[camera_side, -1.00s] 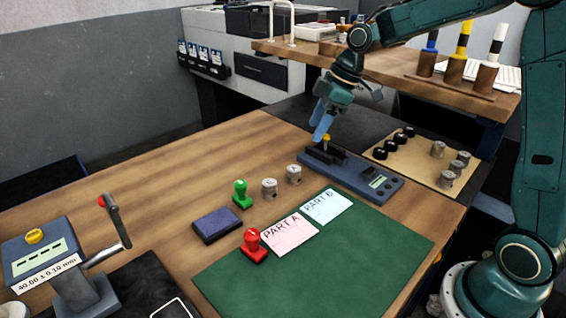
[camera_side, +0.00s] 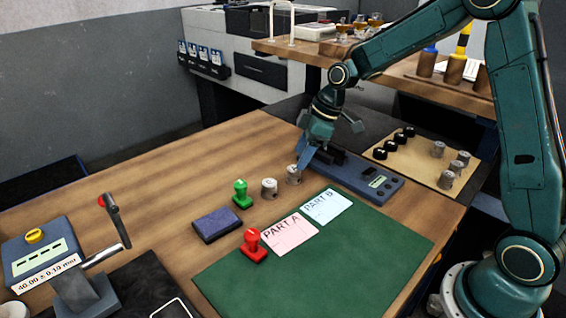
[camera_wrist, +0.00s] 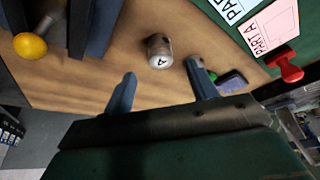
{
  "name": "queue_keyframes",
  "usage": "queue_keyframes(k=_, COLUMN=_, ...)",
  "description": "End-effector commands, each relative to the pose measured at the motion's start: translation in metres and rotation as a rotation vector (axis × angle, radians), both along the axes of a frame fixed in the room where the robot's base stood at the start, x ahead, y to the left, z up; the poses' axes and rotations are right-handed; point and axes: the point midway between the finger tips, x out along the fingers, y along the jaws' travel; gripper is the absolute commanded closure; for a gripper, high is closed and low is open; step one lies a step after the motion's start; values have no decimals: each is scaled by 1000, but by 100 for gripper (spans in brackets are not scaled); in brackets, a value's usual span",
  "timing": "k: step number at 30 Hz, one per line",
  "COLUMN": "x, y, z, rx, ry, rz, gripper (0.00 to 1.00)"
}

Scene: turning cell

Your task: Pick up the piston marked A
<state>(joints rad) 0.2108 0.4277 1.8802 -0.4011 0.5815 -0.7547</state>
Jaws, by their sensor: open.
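A short grey metal piston (camera_wrist: 159,50) with a black A on its white top shows in the wrist view, upright on the wooden bench, just ahead of my fingertips. By its place it matches the right-hand one of two pistons (camera_side: 293,176) in the side view. The other piston (camera_side: 269,188) stands to its left, beside the green stamp; my right finger seems to cover most of it in the wrist view. My gripper (camera_wrist: 160,72) is open and empty, its fingers apart on either side of the line to piston A. In the side view it hangs just above and right of that piston.
A blue-grey fixture (camera_side: 375,184) lies close to the right of the pistons. A green stamp (camera_side: 242,195), red stamp (camera_side: 253,246) and ink pad (camera_side: 217,225) stand left and in front. PART A (camera_side: 289,234) and PART B (camera_side: 326,206) cards lie on the green mat (camera_side: 330,265).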

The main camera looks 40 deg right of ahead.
Motion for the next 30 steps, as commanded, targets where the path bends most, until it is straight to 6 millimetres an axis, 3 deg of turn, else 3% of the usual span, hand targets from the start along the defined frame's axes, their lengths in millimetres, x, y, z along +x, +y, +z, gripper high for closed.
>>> queue_keyframes(k=11, x=2, y=2, z=-8, rx=-1, ry=1, rz=0, gripper=42)
queue_keyframes(k=24, x=13, y=16, z=-48, rx=0, ry=2, rz=-1, gripper=42)
queue_keyframes(k=30, x=14, y=17, z=-52, rx=-1, ry=-1, rz=0, gripper=42)
